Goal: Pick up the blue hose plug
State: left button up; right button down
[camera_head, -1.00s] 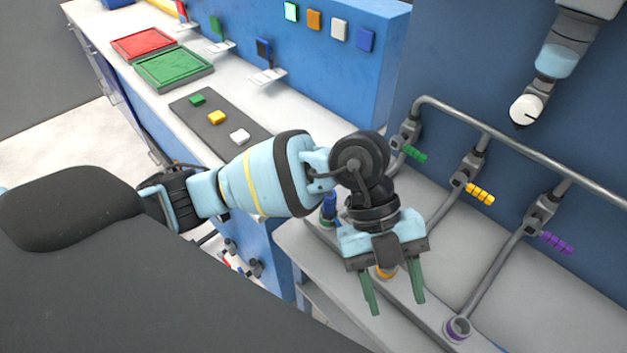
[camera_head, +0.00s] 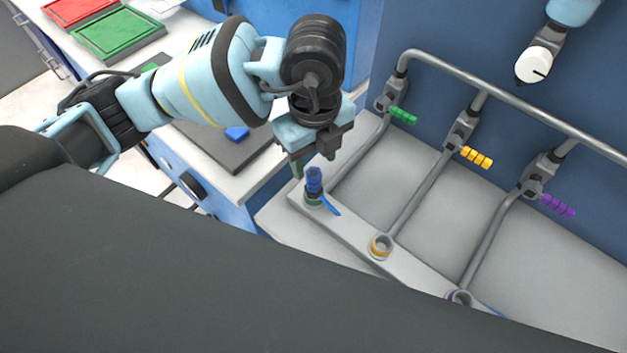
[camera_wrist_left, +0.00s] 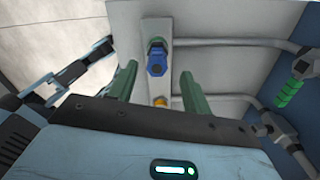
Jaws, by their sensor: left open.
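The blue hose plug (camera_head: 314,182) stands upright in the green-ringed socket at the left end of the light grey rail (camera_head: 345,226). A blue tab sticks out from its lower side. My left gripper (camera_head: 314,163) is open and empty, with its green fingers pointing down just above and around the plug's top in the head view. In the left wrist view the plug (camera_wrist_left: 156,63) shows between and beyond the two fingers (camera_wrist_left: 158,84), apart from both. My right gripper is in neither view.
An orange-ringed socket (camera_head: 381,246) and a purple-ringed socket (camera_head: 459,297) sit further along the rail. Grey pipes with green (camera_head: 403,115), yellow (camera_head: 476,157) and purple (camera_head: 557,205) handles stand behind. A dark tray (camera_head: 222,150) lies on the white counter at left.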

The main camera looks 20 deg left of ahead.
aim_at(314, 172)
pick_arm(q)
jog(key=shift+s+f, duration=0.15)
jog(key=shift+f, duration=1.2)
jog(key=shift+s+f, duration=0.1)
jog(key=shift+f, duration=1.25)
jog(key=shift+r, duration=0.1)
grip_shut()
